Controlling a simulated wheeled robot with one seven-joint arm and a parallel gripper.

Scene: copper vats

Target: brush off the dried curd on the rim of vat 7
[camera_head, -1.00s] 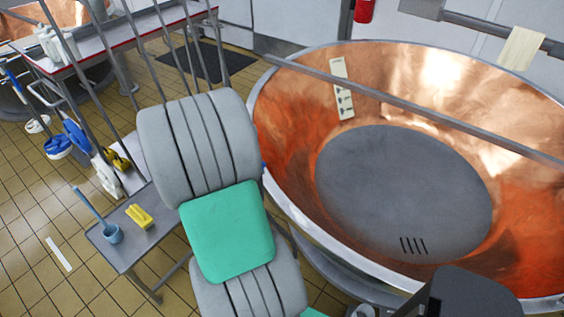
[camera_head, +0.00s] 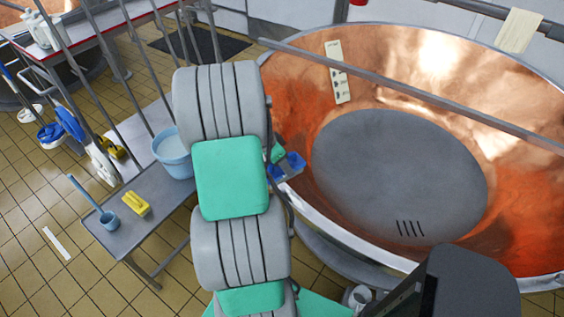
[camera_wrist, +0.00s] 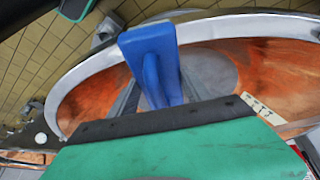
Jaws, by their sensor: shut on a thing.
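A large copper vat with a pale steel rim (camera_head: 345,237) fills the right of the head view. Its rim also crosses the top of the wrist view (camera_wrist: 250,26). No vat number is legible, and I cannot make out dried curd on the visible rim. My gripper (camera_wrist: 157,92) is shut on a blue brush (camera_wrist: 150,58), which stands out in front of it; its bristles are not distinguishable. In the head view, the blue brush (camera_head: 293,161) shows in part beside my arm, over the vat's left edge. Whether it touches the rim cannot be told.
A grey side table (camera_head: 150,215) left of my arm holds a light-blue pail (camera_head: 172,155), a yellow brush (camera_head: 136,203) and a small blue pot (camera_head: 109,220) with a handle. A metal bar (camera_head: 400,88) crosses above the vat. Upright rails stand at the left.

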